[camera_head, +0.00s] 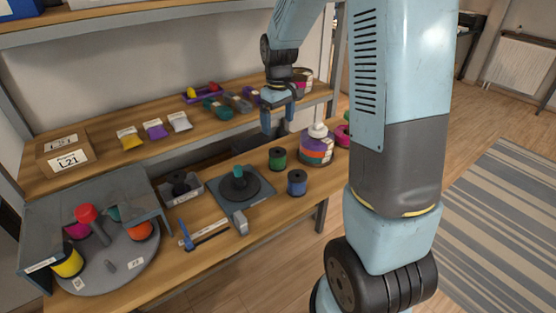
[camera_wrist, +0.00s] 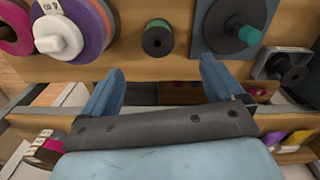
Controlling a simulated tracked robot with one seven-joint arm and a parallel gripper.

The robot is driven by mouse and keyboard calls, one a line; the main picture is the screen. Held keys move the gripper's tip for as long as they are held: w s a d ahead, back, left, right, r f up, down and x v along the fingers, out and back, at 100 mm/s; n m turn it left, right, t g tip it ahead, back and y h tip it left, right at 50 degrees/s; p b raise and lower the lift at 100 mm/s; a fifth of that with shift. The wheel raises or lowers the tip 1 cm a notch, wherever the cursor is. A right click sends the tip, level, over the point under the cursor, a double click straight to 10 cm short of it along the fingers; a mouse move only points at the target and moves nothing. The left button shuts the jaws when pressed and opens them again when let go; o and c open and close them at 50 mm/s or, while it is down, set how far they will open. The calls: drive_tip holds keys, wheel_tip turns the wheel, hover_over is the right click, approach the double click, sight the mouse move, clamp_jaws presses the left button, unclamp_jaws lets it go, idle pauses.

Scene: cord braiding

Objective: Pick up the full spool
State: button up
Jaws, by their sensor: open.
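Several spools are in view, and I cannot tell for sure which one the task calls full. A green spool (camera_head: 277,152) stands upright on the lower bench, with a blue spool (camera_head: 297,177) nearer the front edge. A green spool with a black core also shows in the wrist view (camera_wrist: 157,30), beyond my fingertips and between them. My gripper (camera_head: 279,126) is open and empty. It hangs above and behind the small spools in the head view, apart from them. Its two blue fingers also show spread in the wrist view (camera_wrist: 162,68).
A multicoloured stack (camera_head: 317,152) with a white knob stands right of the green spool. A grey plate (camera_head: 231,207) with a black disc and teal peg lies left. A round grey turntable (camera_head: 133,262) holds larger spools. A shelf (camera_head: 95,176) runs behind the bench.

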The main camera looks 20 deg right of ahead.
sight(277, 157)
drive_tip(key=f, duration=0.6)
drive_tip(key=w+f, duration=0.1)
drive_tip(key=f, duration=0.3)
drive_tip(key=shift+w+d+f, duration=0.1)
drive_tip(key=shift+w+f, duration=0.05)
drive_tip(key=shift+f, duration=2.75)
drive_tip(key=c, duration=1.1)
drive_tip(key=shift+r, duration=0.1)
drive_tip(key=shift+c, duration=0.2)
